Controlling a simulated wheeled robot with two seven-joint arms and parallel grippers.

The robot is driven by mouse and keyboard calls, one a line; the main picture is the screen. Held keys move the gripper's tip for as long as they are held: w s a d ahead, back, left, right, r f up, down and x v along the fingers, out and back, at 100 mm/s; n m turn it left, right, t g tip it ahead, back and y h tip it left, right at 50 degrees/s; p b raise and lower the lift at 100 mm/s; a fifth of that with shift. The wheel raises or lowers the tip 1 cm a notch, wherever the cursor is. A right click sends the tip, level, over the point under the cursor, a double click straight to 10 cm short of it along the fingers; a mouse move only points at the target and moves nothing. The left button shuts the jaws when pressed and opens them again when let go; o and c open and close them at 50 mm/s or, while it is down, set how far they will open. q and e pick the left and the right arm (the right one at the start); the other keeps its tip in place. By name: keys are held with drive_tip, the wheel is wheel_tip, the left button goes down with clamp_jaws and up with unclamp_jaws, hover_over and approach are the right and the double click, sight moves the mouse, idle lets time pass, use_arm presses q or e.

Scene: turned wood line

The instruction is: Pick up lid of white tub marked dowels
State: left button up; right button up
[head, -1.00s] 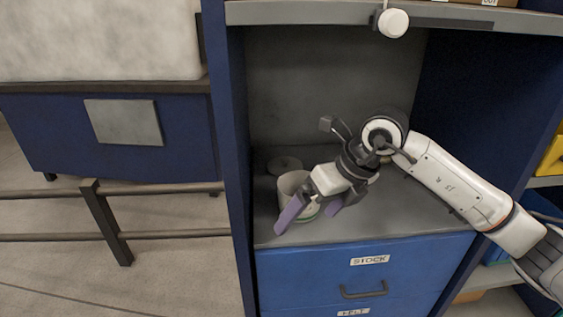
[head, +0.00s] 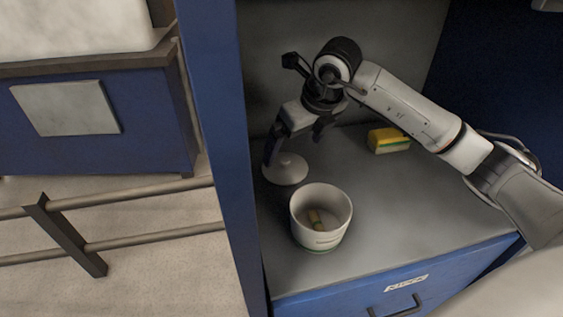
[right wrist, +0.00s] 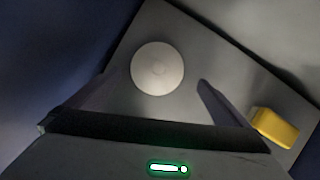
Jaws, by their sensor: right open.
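The white round lid (head: 286,169) lies flat on the grey shelf, behind and left of the tub. It also shows in the right wrist view (right wrist: 157,68), ahead of the fingers. The white tub (head: 320,217) stands upright and uncovered, with a small tan piece inside; any marking on it is unreadable. My right gripper (head: 296,150) is open and empty, with its fingers just above and around the lid in the head view. Whether a finger touches the lid I cannot tell. My left gripper is out of view.
A yellow and green sponge-like block (head: 388,140) lies on the shelf (head: 385,215) to the right, also in the right wrist view (right wrist: 274,128). The blue cabinet side (head: 222,150) stands close left of the lid. The shelf's front right is clear.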

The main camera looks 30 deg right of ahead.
sight(286, 160)
drive_tip(key=x, duration=0.6)
drive_tip(key=shift+w+a+f+p, duration=0.1)
drive_tip(key=shift+a+f+p, duration=0.15)
drive_tip(key=shift+f+p, duration=0.1)
drive_tip(key=c, duration=0.8)
